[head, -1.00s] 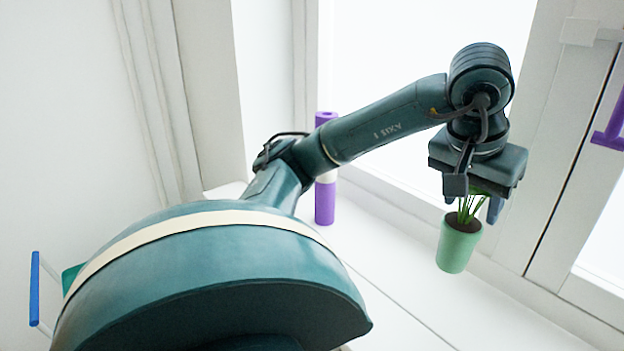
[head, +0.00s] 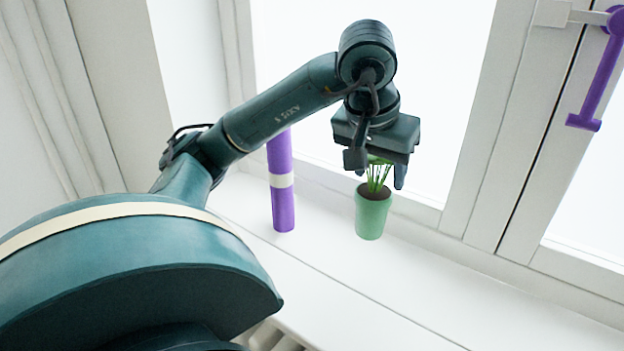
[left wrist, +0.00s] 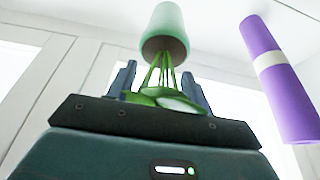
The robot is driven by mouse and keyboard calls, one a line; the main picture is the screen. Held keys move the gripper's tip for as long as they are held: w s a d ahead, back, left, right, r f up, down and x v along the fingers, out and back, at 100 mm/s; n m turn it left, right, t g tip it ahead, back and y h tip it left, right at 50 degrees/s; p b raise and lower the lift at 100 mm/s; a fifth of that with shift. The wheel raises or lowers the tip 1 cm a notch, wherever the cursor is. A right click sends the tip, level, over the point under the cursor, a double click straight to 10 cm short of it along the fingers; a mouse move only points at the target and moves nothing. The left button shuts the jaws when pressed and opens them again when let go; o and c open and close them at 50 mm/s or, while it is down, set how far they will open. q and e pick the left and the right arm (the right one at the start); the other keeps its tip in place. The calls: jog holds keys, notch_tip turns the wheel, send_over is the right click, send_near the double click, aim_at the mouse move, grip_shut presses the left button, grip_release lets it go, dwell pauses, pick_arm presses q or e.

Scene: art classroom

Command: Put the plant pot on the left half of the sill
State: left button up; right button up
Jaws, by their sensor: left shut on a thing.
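The plant pot (head: 372,216) is light green, with dark soil and a green plant (head: 376,176). My left gripper (head: 377,172) is directly above it, fingers pointing down, shut on the plant. In the left wrist view the plant's leaves (left wrist: 160,95) are between the two fingers (left wrist: 158,85) and the pot (left wrist: 166,30) extends beyond the fingertips. The pot is upright over the white sill (head: 330,262); I cannot tell whether its base touches the sill. My right gripper is in neither view.
A purple cylinder with a white band (head: 283,205) stands on the sill, left of the pot; it also shows in the left wrist view (left wrist: 285,100). The window frame (head: 480,150) with a purple handle (head: 597,85) is behind. The sill right of the pot is clear.

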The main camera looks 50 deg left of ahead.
aim_at(372, 220)
pick_arm(q)
notch_tip(372, 220, down, 5)
jog(key=shift+d+b, duration=0.1)
jog(key=shift+b, duration=0.6)
jog(key=shift+f, duration=2.45)
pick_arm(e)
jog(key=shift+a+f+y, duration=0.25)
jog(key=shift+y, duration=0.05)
pick_arm(q)
jog(key=shift+f, duration=0.1)
jog(key=shift+f+b, duration=0.15)
jog(key=shift+b, duration=0.25)
jog(key=o, duration=1.5)
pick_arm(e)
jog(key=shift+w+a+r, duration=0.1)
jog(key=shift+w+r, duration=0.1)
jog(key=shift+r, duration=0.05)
pick_arm(q)
jog(key=shift+o, duration=0.2)
